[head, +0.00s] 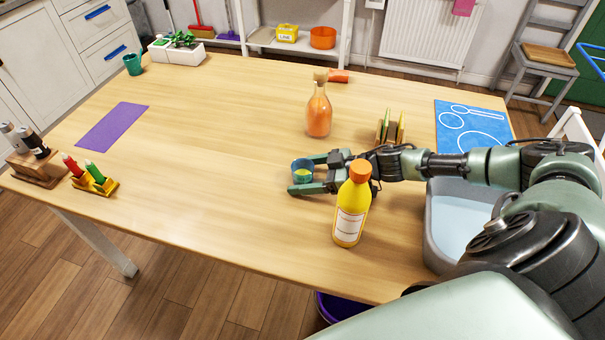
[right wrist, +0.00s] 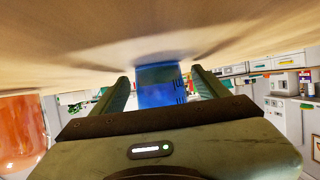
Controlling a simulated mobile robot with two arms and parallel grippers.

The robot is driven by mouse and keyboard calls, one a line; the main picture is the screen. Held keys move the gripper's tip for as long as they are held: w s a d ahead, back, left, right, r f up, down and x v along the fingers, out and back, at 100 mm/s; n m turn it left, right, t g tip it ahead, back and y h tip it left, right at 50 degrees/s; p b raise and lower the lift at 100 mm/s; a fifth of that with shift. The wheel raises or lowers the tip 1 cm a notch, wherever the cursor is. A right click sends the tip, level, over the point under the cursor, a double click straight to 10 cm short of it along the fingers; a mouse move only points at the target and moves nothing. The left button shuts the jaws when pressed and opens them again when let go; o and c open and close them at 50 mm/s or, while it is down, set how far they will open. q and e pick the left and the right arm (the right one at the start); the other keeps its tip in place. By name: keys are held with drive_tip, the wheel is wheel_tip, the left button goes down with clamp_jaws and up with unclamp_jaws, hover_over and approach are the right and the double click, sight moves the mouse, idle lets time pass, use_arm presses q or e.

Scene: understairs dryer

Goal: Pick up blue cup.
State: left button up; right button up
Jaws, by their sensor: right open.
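My right gripper (head: 308,174) is open at table height, with one finger on each side of the cup. In the right wrist view the blue cup (right wrist: 160,86) sits between the two spread fingers of the gripper (right wrist: 158,88). A small gap shows beside the fingers there, and I cannot tell whether either one touches the cup. My left gripper is not in view.
A yellow bottle (head: 351,205) with an orange cap stands close in front of my right gripper. An orange glass bottle (head: 319,110) stands behind it. A wooden holder (head: 389,131) and a grey basin (head: 437,232) are near my right arm. The table's left middle is clear.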

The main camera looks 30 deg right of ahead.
drive_tip(key=shift+c, duration=0.3)
drive_tip(key=c, duration=1.4)
drive_tip(key=shift+o, duration=0.2)
drive_tip(key=shift+r, duration=0.2)
wheel_tip(320, 180, up, 20)
drive_tip(key=p, duration=0.4)
drive_tip(key=shift+f+p, duration=0.25)
drive_tip(key=shift+p, duration=0.05)
